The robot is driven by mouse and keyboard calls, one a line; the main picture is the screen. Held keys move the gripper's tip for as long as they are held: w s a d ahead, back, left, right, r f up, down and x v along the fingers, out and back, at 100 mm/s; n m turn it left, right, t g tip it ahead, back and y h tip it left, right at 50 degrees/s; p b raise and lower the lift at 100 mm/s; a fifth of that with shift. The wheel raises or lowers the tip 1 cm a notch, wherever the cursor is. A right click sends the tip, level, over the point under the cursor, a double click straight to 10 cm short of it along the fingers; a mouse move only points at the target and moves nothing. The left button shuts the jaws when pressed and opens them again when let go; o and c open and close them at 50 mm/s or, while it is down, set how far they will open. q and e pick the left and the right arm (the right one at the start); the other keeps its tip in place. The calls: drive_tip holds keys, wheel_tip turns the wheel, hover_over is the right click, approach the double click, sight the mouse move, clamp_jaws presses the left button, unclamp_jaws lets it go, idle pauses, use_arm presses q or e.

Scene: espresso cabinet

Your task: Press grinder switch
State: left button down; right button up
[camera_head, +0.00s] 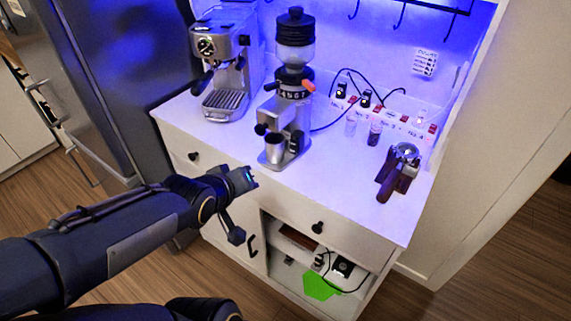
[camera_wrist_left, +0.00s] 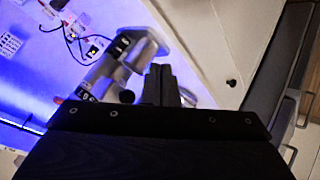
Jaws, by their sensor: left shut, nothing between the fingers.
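The coffee grinder (camera_head: 290,95), with a dark hopper and metal body, stands upright on the white counter. It has an orange-red part at its right side and a metal cup (camera_head: 275,148) low at its front. I cannot pick out its switch. My left gripper (camera_head: 252,178) is shut and empty, in front of the counter's front edge, below and left of the cup in the head view. In the left wrist view the shut fingers (camera_wrist_left: 160,85) overlap part of the grinder (camera_wrist_left: 100,76); whether they touch it is unclear. My right gripper is not in view.
An espresso machine (camera_head: 225,60) stands left of the grinder. A portafilter (camera_head: 398,170) sits at the counter's right, near small bottles (camera_head: 375,133). Black cables run behind the grinder to switches and sockets. Bare white counter (camera_head: 335,185) lies between grinder and portafilter.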

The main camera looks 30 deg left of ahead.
sight(292, 152)
use_arm(q)
drive_tip(key=w+a+f+n+t+h+b, duration=0.1)
drive_tip(key=w+f+n+t+h+b, duration=0.2)
drive_tip(key=w+f+n+t+b, duration=0.2)
drive_tip(key=shift+a+f+n+t+b, duration=0.2)
drive_tip(key=shift+f+n+t+b, duration=0.65)
drive_tip(key=shift+n+b, duration=0.3)
drive_tip(key=shift+r, duration=0.1)
drive_tip(key=w, duration=0.4)
drive_tip(key=w+f+b, duration=0.1)
drive_tip(key=w, duration=0.4)
drive_tip(key=w+d+b, duration=0.1)
drive_tip(key=w, duration=0.4)
drive_tip(key=shift+f, duration=0.3)
